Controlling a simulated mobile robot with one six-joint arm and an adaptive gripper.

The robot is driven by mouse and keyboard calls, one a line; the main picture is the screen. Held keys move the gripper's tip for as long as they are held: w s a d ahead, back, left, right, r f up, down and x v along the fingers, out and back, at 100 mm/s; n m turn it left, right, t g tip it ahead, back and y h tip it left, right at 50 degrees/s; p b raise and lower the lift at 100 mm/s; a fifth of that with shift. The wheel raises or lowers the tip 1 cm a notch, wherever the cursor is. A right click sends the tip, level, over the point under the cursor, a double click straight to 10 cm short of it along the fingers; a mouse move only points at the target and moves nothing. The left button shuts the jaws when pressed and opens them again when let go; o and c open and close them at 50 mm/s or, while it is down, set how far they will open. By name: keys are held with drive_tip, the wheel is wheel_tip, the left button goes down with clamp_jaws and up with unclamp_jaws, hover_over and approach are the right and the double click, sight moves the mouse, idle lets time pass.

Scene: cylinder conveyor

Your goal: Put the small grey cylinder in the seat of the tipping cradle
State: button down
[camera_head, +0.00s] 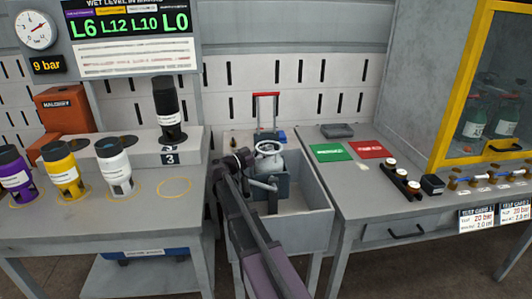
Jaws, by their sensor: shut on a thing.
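The small grey cylinder (268,158), with a pale ring-shaped collar on top, shows near the middle of the picture, over the grey trough. My gripper (246,160) is at its left side, at the end of my dark arm, and is shut on it. The fingertips are small and partly hidden by my wrist. What looks like the cradle, a blue-grey open-topped holder (285,187), stands in the trough around or just below the cylinder. Its seat is hidden, and I cannot tell whether the cylinder touches it.
The grey trough (318,222) stands between two benches. The left bench (150,222) carries purple, yellow, white and black canisters. The right bench (345,190) carries green and red cards (366,149) and a black button strip (402,180). A red-handled frame (266,96) stands behind the cylinder.

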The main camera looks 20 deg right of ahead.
idle(0.3)
drive_tip(key=shift+c, duration=1.4)
unclamp_jaws()
drive_tip(key=shift+r, duration=0.1)
drive_tip(key=s+a+f+b, duration=0.1)
drive_tip(key=a, duration=1.1)
drive_tip(key=shift+s, duration=0.35)
